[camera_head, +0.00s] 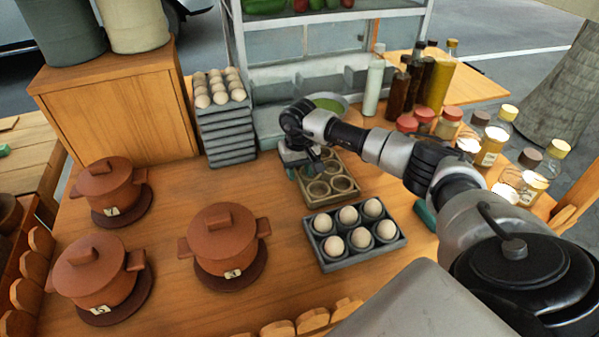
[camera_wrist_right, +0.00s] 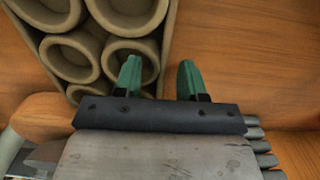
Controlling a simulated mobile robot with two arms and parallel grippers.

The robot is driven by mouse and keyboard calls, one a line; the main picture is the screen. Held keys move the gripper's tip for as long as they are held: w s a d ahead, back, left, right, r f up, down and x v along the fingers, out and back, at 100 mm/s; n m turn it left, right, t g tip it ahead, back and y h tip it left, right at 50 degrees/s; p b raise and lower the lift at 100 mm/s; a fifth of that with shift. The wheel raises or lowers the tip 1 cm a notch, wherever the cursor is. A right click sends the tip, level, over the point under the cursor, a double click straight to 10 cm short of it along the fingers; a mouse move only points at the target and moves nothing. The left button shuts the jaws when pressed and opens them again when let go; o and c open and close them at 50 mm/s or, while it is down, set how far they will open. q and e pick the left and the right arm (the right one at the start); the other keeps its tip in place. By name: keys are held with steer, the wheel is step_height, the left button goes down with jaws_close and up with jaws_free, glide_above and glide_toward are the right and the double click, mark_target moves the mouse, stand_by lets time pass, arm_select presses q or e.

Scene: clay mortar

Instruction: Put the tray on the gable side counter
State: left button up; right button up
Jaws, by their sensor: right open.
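A brown tray (camera_head: 343,203) with round, empty-looking wells lies on the wooden counter (camera_head: 180,245). My right gripper (camera_head: 303,172) is open at its far left end. In the right wrist view the tray (camera_wrist_right: 72,47) fills the upper left, and my green fingers (camera_wrist_right: 158,80) are spread apart. The left finger overlaps a well and the right finger shows over bare wood, with the tray's side edge between them. Contact cannot be told. My arm hides part of the tray in the head view. My left gripper is not in view.
A grey tray of eggs (camera_head: 355,236) sits just in front of the brown tray. A grey tray stack topped with eggs (camera_head: 226,135) stands behind. Lidded clay pots (camera_head: 222,240) occupy the left; bottles and jars (camera_head: 490,145) crowd the right. Some counter between the pots is clear.

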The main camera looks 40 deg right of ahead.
step_height(320, 180, up, 11)
steer(key=b, duration=0.1)
steer(key=shift+b, duration=0.3)
steer(key=shift+r, duration=0.1)
